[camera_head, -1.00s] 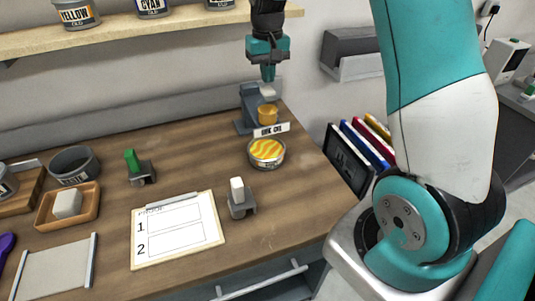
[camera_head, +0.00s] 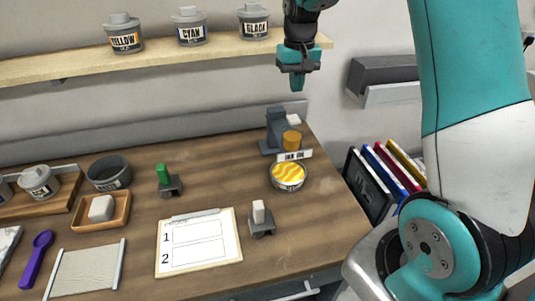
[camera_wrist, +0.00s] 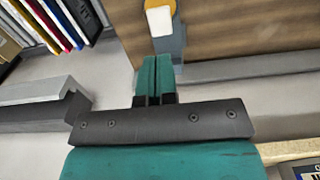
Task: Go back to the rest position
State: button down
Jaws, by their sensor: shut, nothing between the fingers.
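My gripper (camera_head: 297,84) is shut and empty in the head view. It points down in the air, above and slightly right of the grey dispenser at the back right of the table. In the wrist view its teal fingers (camera_wrist: 158,78) are together with nothing between them. The grey dispenser (camera_head: 276,130) has an orange-yellow cup part (camera_head: 291,140) and a white lever top (camera_wrist: 159,20), apart from my fingers. A round tin (camera_head: 289,177) with yellow and orange swirled ink stands in front of it.
A shelf (camera_head: 180,60) with yellow, cyan and black ink cans runs along the wall. The wooden table (camera_head: 215,280) holds a clipboard (camera_head: 199,243), green-handled and white-handled stamps, a tray with a white block, and a purple spoon (camera_head: 36,258). Binders (camera_head: 385,172) stand right of the table.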

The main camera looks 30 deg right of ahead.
jog(key=s+a+n+y+b, duration=0.1)
jog(key=s+a+n+b, duration=0.35)
jog(key=s+a, duration=0.65)
jog(key=s+a+f+n+y+b, duration=0.1)
jog(key=s+a+n+b, duration=0.1)
jog(key=s+a, duration=0.4)
jog(key=s+a+f+n+y+b, duration=0.2)
jog(key=s+a+n, duration=0.2)
jog(key=s+a, duration=0.3)
jog(key=s, duration=0.4)
jog(key=shift+d, duration=0.1)
